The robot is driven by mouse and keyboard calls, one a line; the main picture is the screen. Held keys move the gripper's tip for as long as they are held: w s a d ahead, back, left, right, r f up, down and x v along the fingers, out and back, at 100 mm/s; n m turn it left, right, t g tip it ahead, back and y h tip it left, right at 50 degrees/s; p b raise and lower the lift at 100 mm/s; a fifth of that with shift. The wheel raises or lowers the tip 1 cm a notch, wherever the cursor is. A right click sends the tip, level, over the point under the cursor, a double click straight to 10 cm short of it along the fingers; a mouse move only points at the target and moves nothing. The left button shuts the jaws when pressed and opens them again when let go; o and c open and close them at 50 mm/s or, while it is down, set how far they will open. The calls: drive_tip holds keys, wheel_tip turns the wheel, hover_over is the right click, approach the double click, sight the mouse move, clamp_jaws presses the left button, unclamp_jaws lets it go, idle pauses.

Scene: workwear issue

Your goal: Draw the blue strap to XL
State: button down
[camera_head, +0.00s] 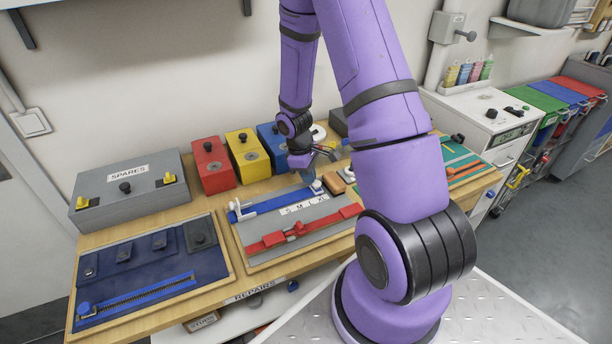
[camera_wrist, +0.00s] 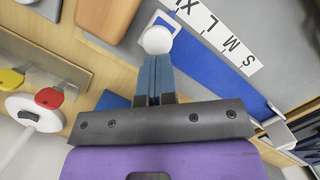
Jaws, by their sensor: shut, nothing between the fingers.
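The blue strap (camera_head: 272,201) lies across a grey board at the middle of the bench, its left end in a white fitting (camera_head: 238,211). At its other end is a white buckle with a round knob (camera_head: 317,184). A white strip lettered S, M, L, XL (camera_head: 303,206) runs beside the strap. In the wrist view the knob (camera_wrist: 157,40) stands about level with the XL mark (camera_wrist: 184,8). My gripper (camera_wrist: 154,60) is shut and empty, its fingertips close by the knob; I cannot tell whether they touch. In the head view it is partly hidden around (camera_head: 311,174).
A red strap (camera_head: 300,229) lies on the same board. A blue zip panel (camera_head: 150,275) is to the left. A grey SPARES box (camera_head: 130,190) and red (camera_head: 212,166), yellow (camera_head: 247,154) and blue boxes stand along the back. My arm hides part of the bench's right side.

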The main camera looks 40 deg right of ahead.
drive_tip(key=shift+s, duration=0.2)
drive_tip(key=v, duration=1.1)
drive_tip(key=shift+w, duration=0.2)
drive_tip(key=s+a+r+m+t, duration=0.1)
drive_tip(key=s+a+r+t, duration=0.2)
drive_tip(key=r, duration=0.6)
drive_tip(key=s+a+r+m, duration=0.2)
drive_tip(key=a+r, duration=0.3)
drive_tip(key=r, duration=0.4)
drive_tip(key=s+a+r+m+t, duration=0.1)
drive_tip(key=s+a+r, duration=0.1)
drive_tip(key=s, duration=0.3)
drive_tip(key=s+a+r+m+t, duration=0.1)
drive_tip(key=s+a+r+t, duration=0.1)
drive_tip(key=s+a+r, duration=0.1)
drive_tip(key=s+a+r+t+y, duration=0.1)
drive_tip(key=s+a+r, duration=0.1)
drive_tip(key=s+r, duration=0.3)
drive_tip(key=s, duration=0.2)
drive_tip(key=shift+s+a+m, duration=0.25)
drive_tip(key=shift+s+m, duration=0.05)
drive_tip(key=shift+m, duration=0.1)
drive_tip(key=shift+w+r, duration=0.1)
idle(2.0)
